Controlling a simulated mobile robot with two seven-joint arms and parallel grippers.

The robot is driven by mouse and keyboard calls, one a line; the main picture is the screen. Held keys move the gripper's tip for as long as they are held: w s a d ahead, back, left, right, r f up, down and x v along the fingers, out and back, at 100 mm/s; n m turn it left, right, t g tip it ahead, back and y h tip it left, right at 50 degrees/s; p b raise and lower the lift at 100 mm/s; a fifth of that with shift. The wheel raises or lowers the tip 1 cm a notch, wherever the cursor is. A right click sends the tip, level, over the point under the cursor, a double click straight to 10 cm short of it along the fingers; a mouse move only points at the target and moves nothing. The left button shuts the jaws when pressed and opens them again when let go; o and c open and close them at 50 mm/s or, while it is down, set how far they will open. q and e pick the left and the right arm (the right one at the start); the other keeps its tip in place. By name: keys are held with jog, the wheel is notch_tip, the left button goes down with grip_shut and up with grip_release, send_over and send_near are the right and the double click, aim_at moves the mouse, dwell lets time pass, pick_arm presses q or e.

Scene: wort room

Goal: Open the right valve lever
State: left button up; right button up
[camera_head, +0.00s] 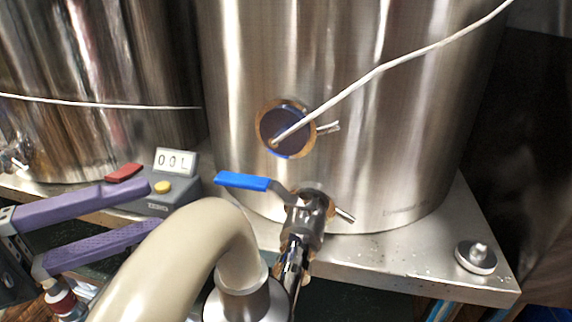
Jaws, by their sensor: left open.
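The right valve (307,215) sits low on the front of the right steel kettle (400,110). Its blue lever (243,181) points left, crosswise to the outlet pipe, which runs downward. My left gripper (153,208) has two purple fingers, spread apart and empty. It is to the left of the lever and does not touch it. The fingers point right, with the tips in front of the meter. My right gripper is not in view.
A grey meter (155,203) with a display, a yellow button and a red part stands left of the lever. A thick beige curved tube (180,255) fills the lower foreground. A white cable (385,68) crosses the kettle. A metal knob (476,258) sits on the shelf at right.

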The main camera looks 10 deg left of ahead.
aim_at(227, 184)
pick_arm(q)
jog(key=b+x, duration=0.2)
jog(key=x, duration=0.6)
jog(key=shift+d+b, duration=0.1)
jog(key=shift+b, duration=0.3)
jog(key=shift+w+d, duration=0.4)
jog(key=shift+d, duration=0.05)
jog(key=shift+c, duration=0.4)
grip_shut()
